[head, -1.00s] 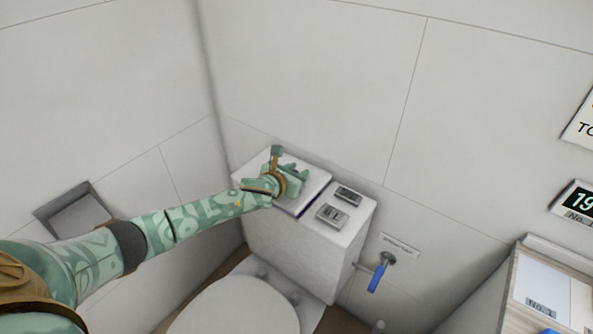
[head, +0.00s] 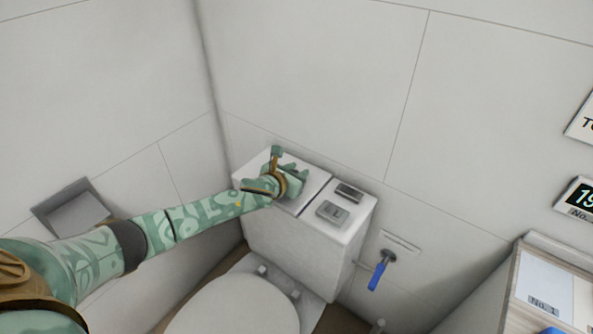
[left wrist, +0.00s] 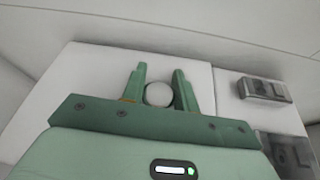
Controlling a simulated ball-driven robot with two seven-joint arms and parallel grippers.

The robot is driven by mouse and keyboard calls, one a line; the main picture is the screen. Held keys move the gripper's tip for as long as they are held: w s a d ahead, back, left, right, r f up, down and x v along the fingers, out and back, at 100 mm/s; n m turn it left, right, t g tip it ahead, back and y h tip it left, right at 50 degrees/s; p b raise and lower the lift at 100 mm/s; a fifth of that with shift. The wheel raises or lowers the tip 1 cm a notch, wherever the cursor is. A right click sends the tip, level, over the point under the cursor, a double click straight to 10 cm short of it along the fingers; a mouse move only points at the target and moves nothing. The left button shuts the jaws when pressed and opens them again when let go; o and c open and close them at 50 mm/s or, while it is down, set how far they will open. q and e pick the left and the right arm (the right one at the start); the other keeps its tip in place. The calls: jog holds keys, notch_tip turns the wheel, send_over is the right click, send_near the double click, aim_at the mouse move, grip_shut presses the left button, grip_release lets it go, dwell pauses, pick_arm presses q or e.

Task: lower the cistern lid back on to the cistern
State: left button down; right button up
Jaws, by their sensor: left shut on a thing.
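The white cistern lid (head: 313,186) lies over the left part of the top of the white cistern (head: 292,245). It looks level with the top beside it, with only a thin dark seam between them. My left gripper (head: 289,165) is over the lid. In the left wrist view its two fingers (left wrist: 159,82) stand on either side of a round white knob (left wrist: 159,95) on the lid (left wrist: 95,75) and are shut on it. The gripper and forearm hide part of the lid's middle and front. My right gripper is not in view.
Two grey flush plates (head: 333,212) sit on the cistern's right part. A blue-handled valve (head: 377,277) is on the wall to the right. The toilet seat lid (head: 235,308) is below. Tiled walls close in behind and left. A wooden cabinet (head: 520,290) stands at the right.

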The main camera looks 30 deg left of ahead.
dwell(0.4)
pick_arm(q)
jog(key=c, duration=1)
grip_release()
jog(key=shift+s+f, duration=0.1)
jog(key=shift+f, duration=0.1)
jog(key=p+v, duration=0.6)
jog(key=v, duration=1)
jog(key=shift+r, duration=0.2)
jog(key=shift+a, duration=0.1)
